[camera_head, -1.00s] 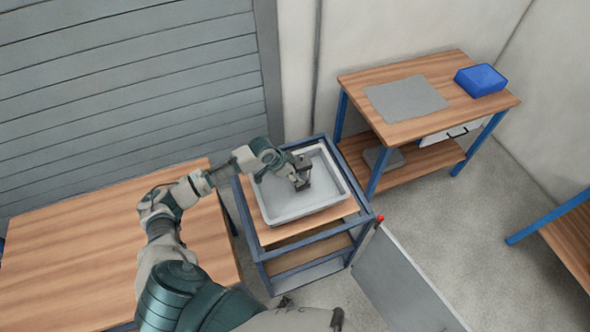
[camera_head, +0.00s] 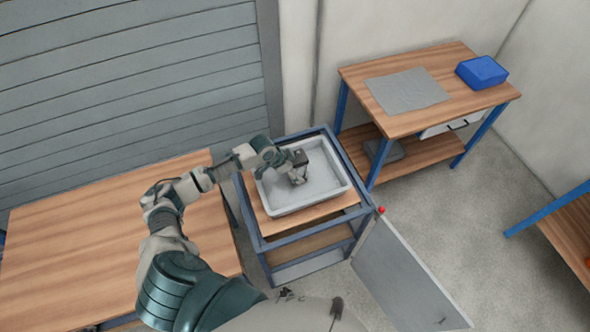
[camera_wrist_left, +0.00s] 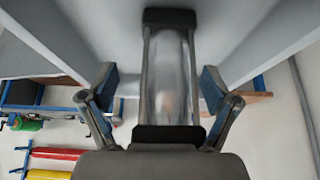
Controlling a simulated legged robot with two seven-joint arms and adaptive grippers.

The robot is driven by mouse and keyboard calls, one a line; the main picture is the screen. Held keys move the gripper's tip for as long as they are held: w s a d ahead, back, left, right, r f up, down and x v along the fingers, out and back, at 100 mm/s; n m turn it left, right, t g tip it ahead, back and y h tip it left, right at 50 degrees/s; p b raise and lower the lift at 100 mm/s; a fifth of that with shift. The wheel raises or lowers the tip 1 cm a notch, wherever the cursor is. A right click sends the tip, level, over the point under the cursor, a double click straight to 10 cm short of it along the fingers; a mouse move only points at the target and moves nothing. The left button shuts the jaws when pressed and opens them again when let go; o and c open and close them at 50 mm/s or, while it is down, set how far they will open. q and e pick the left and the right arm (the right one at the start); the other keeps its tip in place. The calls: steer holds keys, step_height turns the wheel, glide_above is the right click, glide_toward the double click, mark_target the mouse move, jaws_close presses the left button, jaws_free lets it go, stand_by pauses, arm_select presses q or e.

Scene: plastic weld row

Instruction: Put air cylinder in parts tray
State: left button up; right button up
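The air cylinder (camera_wrist_left: 168,75), a clear grey barrel with black end caps, shows in the left wrist view between the two fingers of my left gripper (camera_wrist_left: 160,90). A gap shows between each finger and the barrel, so the gripper is open around it. In the head view my left gripper (camera_head: 298,178) is over the grey parts tray (camera_head: 335,192), inside its rim. The cylinder's dark end (camera_head: 300,158) shows beside the gripper there; the rest is hard to make out. I cannot tell whether the cylinder touches the tray floor. My right gripper is not in view.
The tray stands on a blue-framed cart (camera_head: 300,240) with a grey panel (camera_head: 405,280) at its right. A wooden table (camera_head: 100,235) is at left. A bench (camera_head: 430,105) behind holds a grey mat (camera_head: 407,91) and a blue box (camera_head: 481,72).

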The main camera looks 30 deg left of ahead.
arm_select(q)
steer(key=shift+s+a+r, duration=0.1)
steer(key=shift+a+r, duration=0.2)
steer(key=shift+a, duration=0.2)
steer(key=v, duration=1.1)
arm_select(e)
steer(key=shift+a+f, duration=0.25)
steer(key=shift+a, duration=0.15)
arm_select(q)
steer(key=shift+s+a, duration=0.1)
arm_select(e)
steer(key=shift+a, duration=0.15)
arm_select(q)
steer(key=shift+s, duration=0.1)
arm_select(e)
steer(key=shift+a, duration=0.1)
